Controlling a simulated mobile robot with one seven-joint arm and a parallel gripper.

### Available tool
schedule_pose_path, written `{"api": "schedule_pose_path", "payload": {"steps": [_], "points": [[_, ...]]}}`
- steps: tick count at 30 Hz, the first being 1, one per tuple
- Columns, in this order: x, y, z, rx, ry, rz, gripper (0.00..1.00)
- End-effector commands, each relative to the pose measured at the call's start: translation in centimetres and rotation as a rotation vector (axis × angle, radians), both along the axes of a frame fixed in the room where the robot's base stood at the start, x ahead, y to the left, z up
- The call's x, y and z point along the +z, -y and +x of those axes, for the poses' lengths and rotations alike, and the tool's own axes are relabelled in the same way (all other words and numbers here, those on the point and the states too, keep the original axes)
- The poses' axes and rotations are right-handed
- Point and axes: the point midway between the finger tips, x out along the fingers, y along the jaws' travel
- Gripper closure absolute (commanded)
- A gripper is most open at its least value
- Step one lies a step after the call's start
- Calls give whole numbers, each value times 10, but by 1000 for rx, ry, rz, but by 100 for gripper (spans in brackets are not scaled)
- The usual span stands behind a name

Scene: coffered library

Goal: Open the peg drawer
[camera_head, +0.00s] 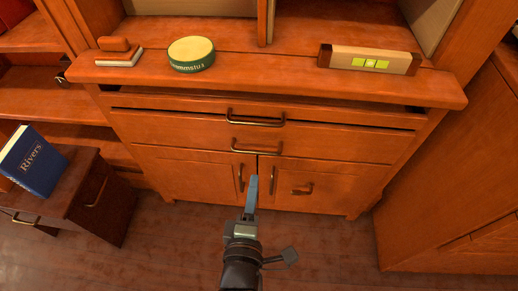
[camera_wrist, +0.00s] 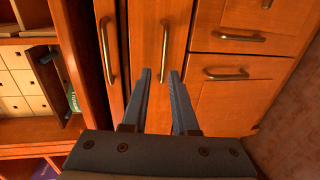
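The wooden cabinet (camera_head: 160,130) has two wide drawers, one above the other, over a pair of doors. The upper drawer has a dark bar handle (camera_head: 255,121), and the lower drawer has a similar handle (camera_head: 255,149). No label shows which is the peg drawer. My gripper (camera_head: 251,182) is in front of the cabinet, below the lower handle in the head view. In the wrist view, which is turned sideways, my gripper (camera_wrist: 160,74) is open and empty. The lower drawer's handle (camera_wrist: 164,48) lies between the lines of its fingers, beyond the tips, with no contact visible.
A green tin (camera_head: 191,54), a stamp-like block (camera_head: 119,52) and a wooden level-like bar (camera_head: 369,60) lie on the ledge above. A blue book (camera_head: 36,162) rests on a small cabinet (camera_head: 70,205) at left. Door handles (camera_head: 240,177) sit close to my gripper.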

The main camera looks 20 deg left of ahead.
Motion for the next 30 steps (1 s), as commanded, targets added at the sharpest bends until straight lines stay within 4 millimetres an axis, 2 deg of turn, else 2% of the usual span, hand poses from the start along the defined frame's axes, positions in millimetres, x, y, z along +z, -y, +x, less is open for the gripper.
{"api": "schedule_pose_path", "payload": {"steps": [2, 5, 21, 25, 30], "points": [[-7, -1, -4, 12, -6, -24, 73], [-10, -3, 3, 13, -3, -28, 73], [-29, -28, 90, 10, -5, -20, 73], [-32, -32, 105, 9, -4, -20, 73], [-33, -35, 115, 9, -5, -22, 73]]}}
